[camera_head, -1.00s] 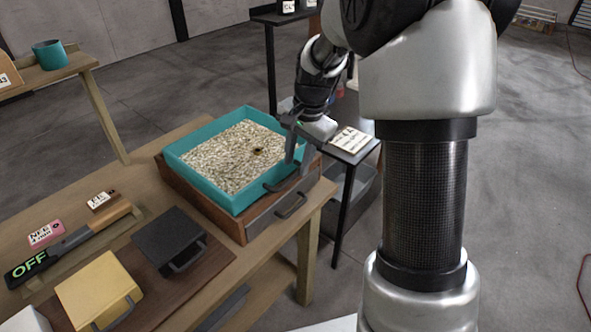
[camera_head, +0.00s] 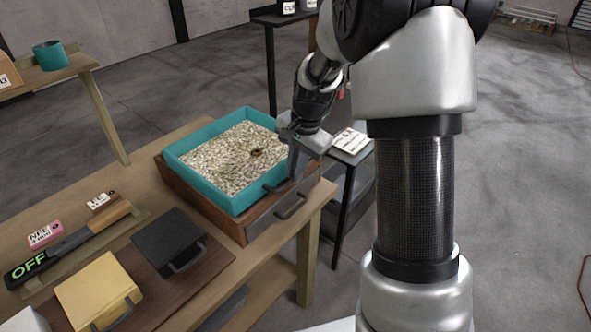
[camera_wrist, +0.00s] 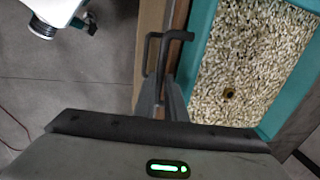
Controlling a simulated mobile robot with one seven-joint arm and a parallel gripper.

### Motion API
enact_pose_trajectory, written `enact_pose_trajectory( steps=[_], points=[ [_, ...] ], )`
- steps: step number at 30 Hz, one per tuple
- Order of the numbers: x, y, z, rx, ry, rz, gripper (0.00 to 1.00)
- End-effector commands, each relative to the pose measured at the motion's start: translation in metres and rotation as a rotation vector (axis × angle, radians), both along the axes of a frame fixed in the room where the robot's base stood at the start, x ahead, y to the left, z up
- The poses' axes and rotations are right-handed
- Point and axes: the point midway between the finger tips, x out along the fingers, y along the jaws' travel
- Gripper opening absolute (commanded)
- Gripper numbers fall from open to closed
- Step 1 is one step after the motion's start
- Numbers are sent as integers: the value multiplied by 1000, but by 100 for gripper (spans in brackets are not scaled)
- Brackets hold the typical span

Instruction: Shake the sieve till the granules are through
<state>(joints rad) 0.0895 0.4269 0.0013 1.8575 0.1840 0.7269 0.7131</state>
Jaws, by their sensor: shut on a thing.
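The sieve is a teal square tray (camera_head: 200,186) filled with pale granules (camera_head: 225,158), with a small dark object (camera_head: 255,151) among them. It sits over a brown wooden box (camera_head: 205,210) at the far right end of the bench. My gripper (camera_head: 292,176) is at the sieve's right side, shut on its dark handle. In the wrist view my fingers (camera_wrist: 164,88) meet around the handle (camera_wrist: 165,38), beside the teal rim (camera_wrist: 196,45). The sieve's mesh and whatever lies below the granules are hidden.
The box has its own dark handle (camera_head: 291,207) below. On the bench lie a detector wand (camera_head: 62,245) reading OFF, a black block (camera_head: 167,240) and a yellow block (camera_head: 98,290). A dark stand with a label card (camera_head: 350,141) is close behind my gripper.

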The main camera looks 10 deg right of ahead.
Motion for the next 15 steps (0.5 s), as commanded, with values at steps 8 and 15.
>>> enact_pose_trajectory(
  steps=[8,15],
  points=[
    [36,27,2,1,-1,3,0],
    [51,37,0,1,-2,0,0]
  ],
)
